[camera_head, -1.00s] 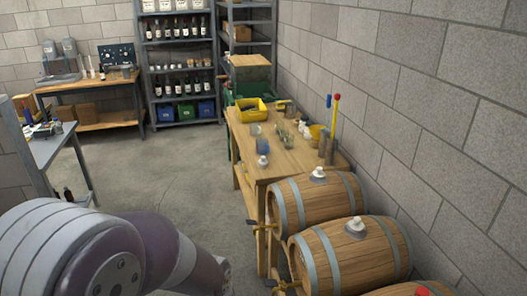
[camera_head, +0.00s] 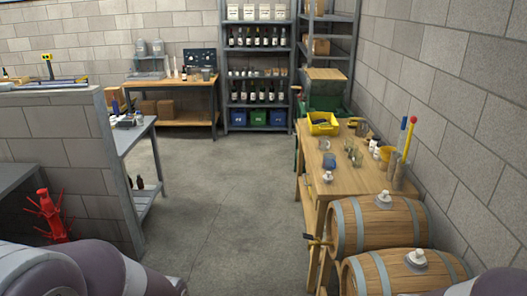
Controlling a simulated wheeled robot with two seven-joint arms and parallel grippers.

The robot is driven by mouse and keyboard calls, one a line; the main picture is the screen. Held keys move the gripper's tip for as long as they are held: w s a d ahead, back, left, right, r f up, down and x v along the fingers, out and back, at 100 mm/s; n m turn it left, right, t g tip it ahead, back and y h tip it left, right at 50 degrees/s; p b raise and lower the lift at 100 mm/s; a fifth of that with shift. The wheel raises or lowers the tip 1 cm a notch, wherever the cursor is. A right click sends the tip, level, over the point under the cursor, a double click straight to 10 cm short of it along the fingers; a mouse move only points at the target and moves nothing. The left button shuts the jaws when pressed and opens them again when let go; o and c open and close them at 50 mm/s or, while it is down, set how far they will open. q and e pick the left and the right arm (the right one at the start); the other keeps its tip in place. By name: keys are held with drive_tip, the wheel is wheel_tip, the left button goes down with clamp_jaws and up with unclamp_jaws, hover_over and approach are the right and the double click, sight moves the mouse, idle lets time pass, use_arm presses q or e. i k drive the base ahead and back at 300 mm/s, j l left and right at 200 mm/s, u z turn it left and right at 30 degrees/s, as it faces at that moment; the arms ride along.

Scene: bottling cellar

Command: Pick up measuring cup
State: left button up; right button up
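I cannot pick out the measuring cup for certain. Several small vessels stand on the wooden table (camera_head: 313,185) at the right: a clear cup (camera_head: 324,144), a bluish cup (camera_head: 329,161), and clear glassware (camera_head: 357,158) farther right. They are too small to tell which is a measuring cup. Neither of my grippers is in view. Only parts of my own arms show at the bottom edge, well away from the table.
A yellow bin (camera_head: 323,124) sits at the table's far end. Barrels (camera_head: 378,226) stand in front of it at the right. A block wall (camera_head: 60,150) and a side bench (camera_head: 133,133) are at the left. The concrete floor (camera_head: 225,200) between is clear.

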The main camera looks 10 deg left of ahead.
sight(328, 163)
drive_tip(key=i+u, duration=0.2)
drive_tip(key=i, duration=2.35)
drive_tip(key=i+j+z, duration=0.1)
drive_tip(key=i+z, duration=0.2)
drive_tip(key=i, duration=0.35)
drive_tip(key=i+j+z, duration=0.25)
drive_tip(key=i, duration=0.4)
drive_tip(key=i+j+z, duration=0.3)
drive_tip(key=i, duration=0.3)
drive_tip(key=i+j+z, duration=0.3)
drive_tip(key=i+j, duration=0.25)
drive_tip(key=z, duration=1.95)
